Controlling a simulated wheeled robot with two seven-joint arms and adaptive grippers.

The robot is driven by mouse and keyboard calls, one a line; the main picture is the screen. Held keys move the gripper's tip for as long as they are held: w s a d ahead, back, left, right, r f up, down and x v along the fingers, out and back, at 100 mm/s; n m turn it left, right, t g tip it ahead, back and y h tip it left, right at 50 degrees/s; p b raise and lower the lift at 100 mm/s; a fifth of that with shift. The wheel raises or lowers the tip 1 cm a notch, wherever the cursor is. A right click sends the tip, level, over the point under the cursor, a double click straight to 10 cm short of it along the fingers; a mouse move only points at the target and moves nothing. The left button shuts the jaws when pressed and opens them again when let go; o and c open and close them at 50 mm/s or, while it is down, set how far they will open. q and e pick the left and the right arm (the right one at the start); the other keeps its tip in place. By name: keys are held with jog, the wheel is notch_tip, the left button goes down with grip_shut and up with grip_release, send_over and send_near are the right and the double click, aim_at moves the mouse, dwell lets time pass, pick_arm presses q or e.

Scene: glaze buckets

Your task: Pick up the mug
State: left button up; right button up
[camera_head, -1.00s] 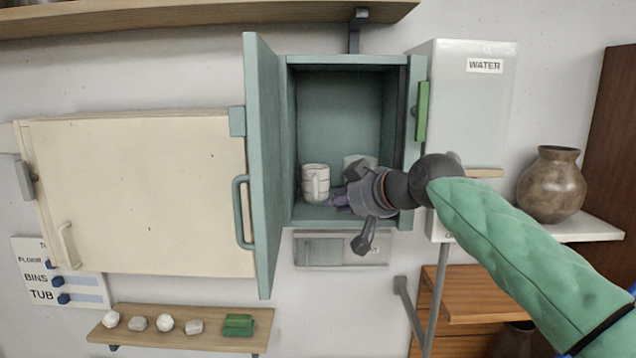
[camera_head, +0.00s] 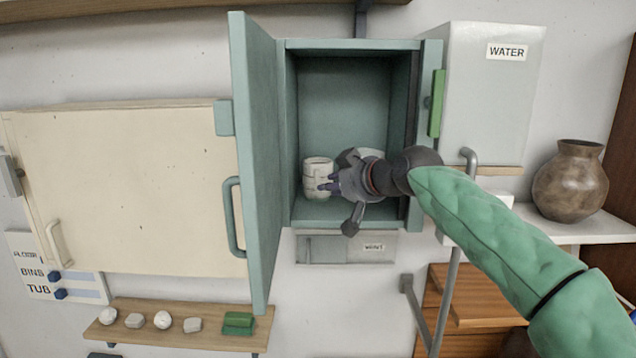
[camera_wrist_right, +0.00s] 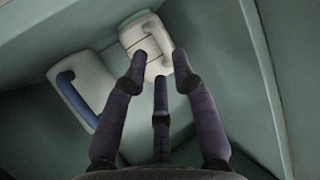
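A white mug with thin dark lines (camera_head: 316,174) stands upright on the floor of the open teal cabinet (camera_head: 346,90); it is at the top of the right wrist view (camera_wrist_right: 140,35). My right gripper (camera_head: 330,183) reaches in from the right, its fingertips at the mug's right side. In the right wrist view my fingers (camera_wrist_right: 159,78) are spread with the mug just beyond and partly between the tips; I cannot tell whether they touch it. A second pale mug with a blue handle (camera_wrist_right: 82,88) is beside it, mostly hidden behind my gripper in the head view. My left gripper is not in view.
The cabinet's open door (camera_head: 258,150) stands out left of the opening, and its right wall (camera_head: 414,110) is close to my arm. A water box (camera_head: 490,105) and a brown vase (camera_head: 570,182) are to the right. A low shelf (camera_head: 180,336) holds small lumps.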

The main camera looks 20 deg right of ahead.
aim_at(318, 182)
jog(key=p+x, duration=0.1)
jog(key=x, duration=0.3)
jog(key=shift+w+f, duration=0.15)
jog(key=shift+w, duration=0.1)
jog(key=shift+s, duration=0.2)
jog(key=c, duration=0.3)
grip_shut()
jog(key=shift+r, duration=0.2)
